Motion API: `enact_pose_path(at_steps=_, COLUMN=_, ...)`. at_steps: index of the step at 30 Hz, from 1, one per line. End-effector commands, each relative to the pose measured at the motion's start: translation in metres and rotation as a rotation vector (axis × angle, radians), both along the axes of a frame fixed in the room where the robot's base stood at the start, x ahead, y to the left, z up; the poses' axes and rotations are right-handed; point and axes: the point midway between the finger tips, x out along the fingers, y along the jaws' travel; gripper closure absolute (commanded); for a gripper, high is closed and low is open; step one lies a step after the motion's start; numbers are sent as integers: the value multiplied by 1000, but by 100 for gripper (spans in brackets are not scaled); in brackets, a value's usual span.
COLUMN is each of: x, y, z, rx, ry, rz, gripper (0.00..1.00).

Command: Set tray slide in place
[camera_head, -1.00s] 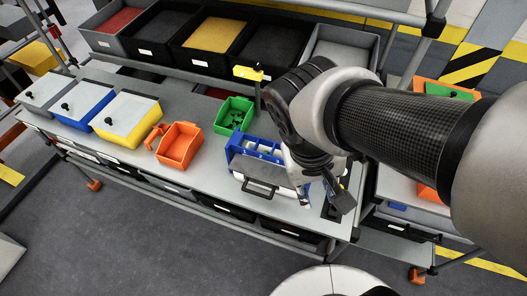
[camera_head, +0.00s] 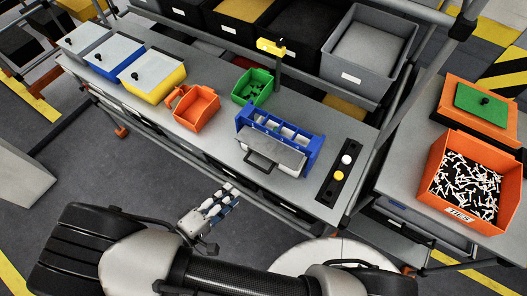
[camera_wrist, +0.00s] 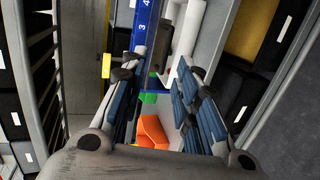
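The tray slide appears to be the grey panel (camera_head: 280,153) with a dark handle (camera_head: 261,164), seated between the ends of a blue fixture (camera_head: 312,151) on the bench. How fully it sits in cannot be told. The wrist view shows the blue fixture with numbers (camera_wrist: 142,18) beyond the fingers. My gripper (camera_head: 228,195) is off the bench's front edge, left of the fixture in the picture and apart from it. In the wrist view my gripper (camera_wrist: 163,68) has its fingers apart, with no object held between them.
An orange bin (camera_head: 195,110) and green bin (camera_head: 254,86) stand left of the fixture, beyond them yellow (camera_head: 165,77), blue and grey lidded boxes. A black button panel (camera_head: 334,186) lies right. A bin of white ties (camera_head: 440,190) stands on the right table. Floor in front is clear.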

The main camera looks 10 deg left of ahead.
Motion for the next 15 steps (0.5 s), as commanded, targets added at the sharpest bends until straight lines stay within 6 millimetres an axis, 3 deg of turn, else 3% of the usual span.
enact_pose_path(at_steps=3, x=-13, y=9, z=-16, rx=-11, ry=-42, rz=88, gripper=71)
enact_pose_path(at_steps=7, x=-14, y=11, z=-24, rx=-9, ry=-59, rz=120, gripper=71)
enact_pose_path(at_steps=15, x=22, y=-6, z=-33, rx=-11, ry=-58, rz=113, gripper=71)
